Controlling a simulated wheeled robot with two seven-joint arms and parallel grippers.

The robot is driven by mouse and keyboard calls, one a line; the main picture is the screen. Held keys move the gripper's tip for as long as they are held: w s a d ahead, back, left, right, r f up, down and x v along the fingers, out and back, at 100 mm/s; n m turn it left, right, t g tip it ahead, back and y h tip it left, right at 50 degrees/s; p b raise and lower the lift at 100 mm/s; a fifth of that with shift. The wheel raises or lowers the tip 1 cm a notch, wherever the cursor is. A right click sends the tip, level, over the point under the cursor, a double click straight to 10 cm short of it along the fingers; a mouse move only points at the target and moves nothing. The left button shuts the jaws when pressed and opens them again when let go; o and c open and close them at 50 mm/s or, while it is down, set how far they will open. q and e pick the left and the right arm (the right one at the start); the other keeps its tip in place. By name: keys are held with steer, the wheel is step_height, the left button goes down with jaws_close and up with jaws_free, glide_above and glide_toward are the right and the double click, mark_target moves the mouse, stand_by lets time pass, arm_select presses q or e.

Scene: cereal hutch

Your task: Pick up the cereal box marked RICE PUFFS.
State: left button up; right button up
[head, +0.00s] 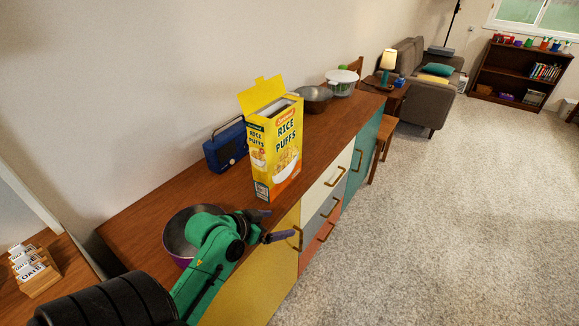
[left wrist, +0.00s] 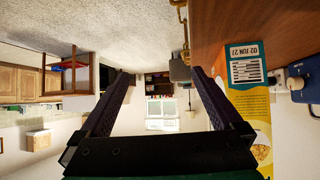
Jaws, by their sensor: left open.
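The yellow RICE PUFFS cereal box (head: 273,143) stands upright on the wooden top of the hutch (head: 334,125) in the head view, with its top flaps open. Part of it also shows at the right of the left wrist view (left wrist: 247,72), with a barcode label. My left gripper (head: 268,226) is open and empty, nearer to the camera than the box and apart from it. In the left wrist view its two fingers (left wrist: 161,82) have nothing between them, and the box lies outside the right finger.
A blue radio (head: 226,147) stands left of the box against the wall. A purple metal bowl (head: 178,234) is beside my left arm. Brass handles (head: 336,176) stick out from the front. The carpet (head: 430,220) is clear.

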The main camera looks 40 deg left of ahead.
arm_select(q)
steer(key=w+a+r+t, duration=0.2)
steer(key=a+r+t, duration=0.1)
steer(key=a+r, duration=0.2)
steer(key=n+t+y, duration=0.2)
steer(key=t+y, duration=0.1)
steer(key=t, duration=0.1)
glide_toward(256, 141)
steer(key=w+f, duration=0.1)
steer(key=w, duration=0.3)
steer(key=w+p, duration=0.2)
steer(key=shift+w+a+r+t, duration=0.15)
steer(key=shift+a+r+t, duration=0.15)
steer(key=w+p, duration=0.1)
steer(key=w, duration=0.2)
steer(key=w+p, duration=0.2)
steer(key=w, duration=0.2)
steer(key=w+p, duration=0.1)
steer(key=w, duration=0.2)
steer(key=shift+w+a+f+p, duration=0.15)
steer(key=shift+w+f+p, duration=0.15)
steer(key=shift+p, duration=0.05)
steer(key=shift+w+f, duration=0.2)
steer(key=shift+w, duration=0.1)
steer(key=shift+f, duration=0.1)
steer(key=shift+s, duration=0.1)
steer(key=c, duration=1.5)
jaws_close()
